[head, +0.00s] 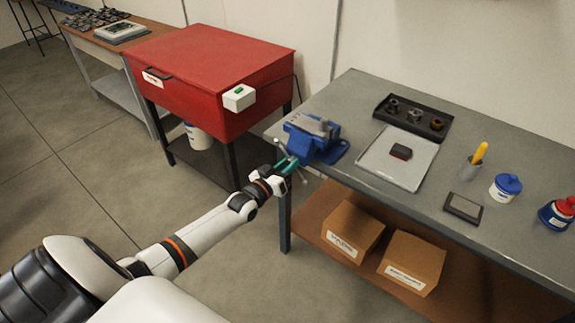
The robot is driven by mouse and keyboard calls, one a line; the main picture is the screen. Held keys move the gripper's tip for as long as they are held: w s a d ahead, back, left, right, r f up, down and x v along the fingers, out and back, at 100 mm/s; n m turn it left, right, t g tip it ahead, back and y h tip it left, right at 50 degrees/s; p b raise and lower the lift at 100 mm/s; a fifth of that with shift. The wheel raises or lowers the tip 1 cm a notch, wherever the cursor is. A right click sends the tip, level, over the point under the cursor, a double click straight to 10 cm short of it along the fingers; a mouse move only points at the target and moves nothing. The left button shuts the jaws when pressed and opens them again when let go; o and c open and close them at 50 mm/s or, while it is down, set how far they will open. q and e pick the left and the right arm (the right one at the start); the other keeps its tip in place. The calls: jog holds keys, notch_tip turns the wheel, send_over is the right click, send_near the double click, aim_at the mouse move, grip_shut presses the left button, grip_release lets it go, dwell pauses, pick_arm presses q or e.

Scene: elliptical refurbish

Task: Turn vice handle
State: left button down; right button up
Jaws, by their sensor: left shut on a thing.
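A blue vice (312,137) with grey jaws is fixed at the left end of the grey workbench. Its thin metal handle (277,145) shows at the vice's front left, partly hidden by my gripper. My left gripper (287,164), with green on its fingers, is at the front of the vice, shut on the handle. The exact contact is small and partly covered. My right gripper is out of the picture.
Two cardboard boxes (352,228) sit on the lower shelf. A red cabinet (210,60) stands left of the bench.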

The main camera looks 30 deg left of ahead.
pick_arm(q)
jog(key=m+b, duration=0.2)
jog(key=m, duration=1.6)
jog(key=shift+m, duration=0.4)
jog(key=shift+r+b, duration=0.1)
jog(key=shift+b, duration=0.2)
jog(key=c, duration=1.3)
grip_release()
jog(key=shift+d, duration=0.1)
jog(key=shift+o, duration=0.8)
jog(key=shift+w, duration=0.1)
